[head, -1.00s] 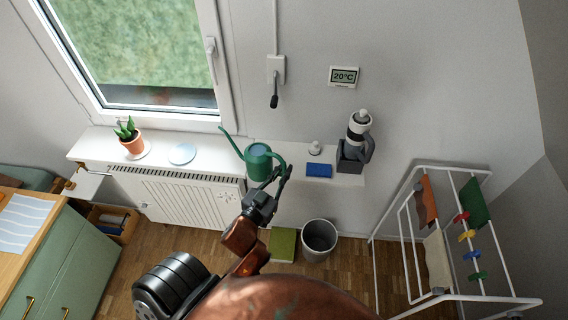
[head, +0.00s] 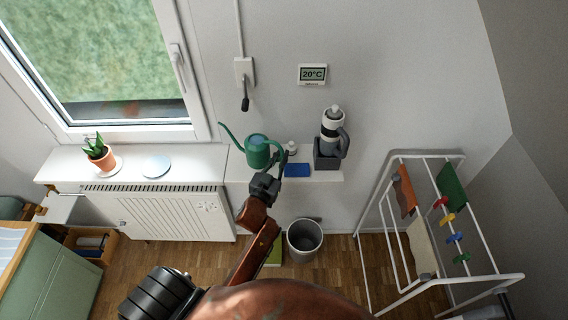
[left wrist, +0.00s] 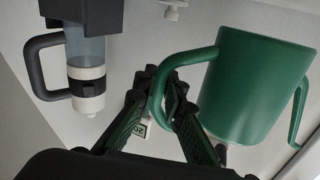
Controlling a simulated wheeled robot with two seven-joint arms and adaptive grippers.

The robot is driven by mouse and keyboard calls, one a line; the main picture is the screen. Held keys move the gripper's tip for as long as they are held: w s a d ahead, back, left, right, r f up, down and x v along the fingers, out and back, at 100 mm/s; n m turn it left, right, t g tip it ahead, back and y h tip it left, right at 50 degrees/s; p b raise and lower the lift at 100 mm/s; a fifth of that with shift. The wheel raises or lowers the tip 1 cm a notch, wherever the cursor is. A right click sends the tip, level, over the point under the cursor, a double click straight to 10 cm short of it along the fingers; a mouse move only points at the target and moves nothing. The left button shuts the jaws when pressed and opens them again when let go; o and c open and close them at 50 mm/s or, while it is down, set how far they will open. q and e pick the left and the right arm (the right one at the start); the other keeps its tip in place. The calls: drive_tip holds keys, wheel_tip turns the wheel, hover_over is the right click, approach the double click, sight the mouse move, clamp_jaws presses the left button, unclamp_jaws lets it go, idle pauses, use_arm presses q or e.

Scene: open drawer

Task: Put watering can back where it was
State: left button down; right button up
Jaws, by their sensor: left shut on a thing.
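The green watering can (head: 257,152) has its spout pointing up and left in the head view. My left gripper (head: 277,170) is shut on its handle, at the can's right side. The can is roughly upright, in front of the wall by the right part of the sill; I cannot tell whether its base touches the sill. In the left wrist view the can (left wrist: 255,85) fills the right side, and the gripper's fingers (left wrist: 166,88) are around the handle loop. My right gripper is not in view.
A bin (head: 304,240) and drying rack (head: 405,225) stand below.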

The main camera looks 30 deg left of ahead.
use_arm(q)
drive_tip(key=shift+w+d+f+b, duration=0.1)
drive_tip(key=shift+w+f, duration=0.1)
drive_tip(key=shift+f, duration=0.5)
drive_tip(key=shift+w+f+b, duration=0.1)
drive_tip(key=shift+w+f, duration=0.1)
drive_tip(key=shift+f, duration=0.5)
drive_tip(key=shift+w+d+f+b, duration=0.1)
drive_tip(key=shift+w+f, duration=0.1)
drive_tip(key=shift+f, duration=0.5)
drive_tip(key=shift+f, duration=0.15)
drive_tip(key=c, duration=2)
unclamp_jaws()
drive_tip(key=shift+a+f, duration=0.1)
drive_tip(key=shift+f, duration=0.05)
